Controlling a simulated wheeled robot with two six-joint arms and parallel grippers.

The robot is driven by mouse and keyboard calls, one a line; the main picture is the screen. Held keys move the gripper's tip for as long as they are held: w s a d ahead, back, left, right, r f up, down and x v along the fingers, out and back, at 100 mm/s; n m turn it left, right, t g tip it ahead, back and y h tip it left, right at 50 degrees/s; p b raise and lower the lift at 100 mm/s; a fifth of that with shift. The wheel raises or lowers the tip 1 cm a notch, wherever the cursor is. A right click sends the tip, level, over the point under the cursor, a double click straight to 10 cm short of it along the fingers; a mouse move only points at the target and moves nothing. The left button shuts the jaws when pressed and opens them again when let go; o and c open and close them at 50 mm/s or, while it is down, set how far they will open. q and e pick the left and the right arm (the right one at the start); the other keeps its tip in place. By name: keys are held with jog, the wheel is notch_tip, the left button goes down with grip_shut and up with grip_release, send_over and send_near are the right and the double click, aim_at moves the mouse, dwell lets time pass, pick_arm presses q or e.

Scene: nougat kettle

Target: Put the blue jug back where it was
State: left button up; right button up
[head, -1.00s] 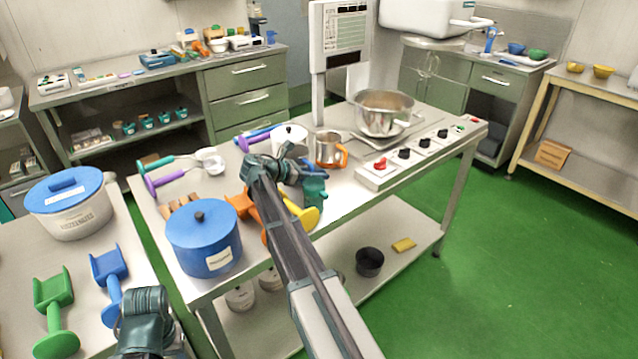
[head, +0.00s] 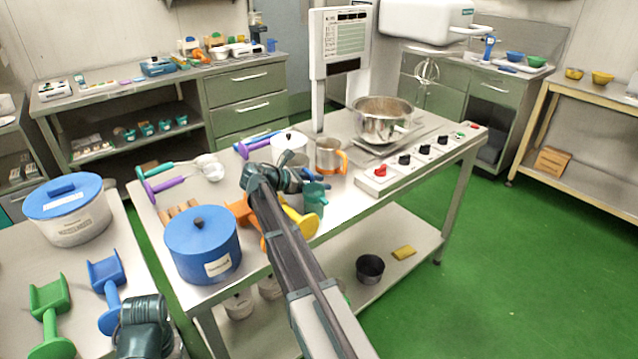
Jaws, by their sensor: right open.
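A teal-blue jug (head: 314,198) stands near the front edge of the middle steel table, beside a yellow scoop; it is the nearest thing to a blue jug that I can make out. My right gripper (head: 287,179) is open just left of it, over the table. Its fingers are small and partly hidden by the wrist, and I cannot tell if they touch the jug. My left gripper (head: 145,325) is at the bottom left by the side table; its fingers do not show clearly.
Close by are a steel jug with an orange handle (head: 330,156), a white pot (head: 289,144), a blue lidded pot (head: 203,247) and a yellow scoop (head: 301,223). A steel kettle (head: 382,119) stands farther right behind the control knobs. The green floor at right is clear.

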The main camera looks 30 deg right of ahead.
jog(key=p+v, duration=0.4)
jog(key=v, duration=0.6)
jog(key=shift+a+r, duration=0.45)
jog(key=shift+a, duration=0.5)
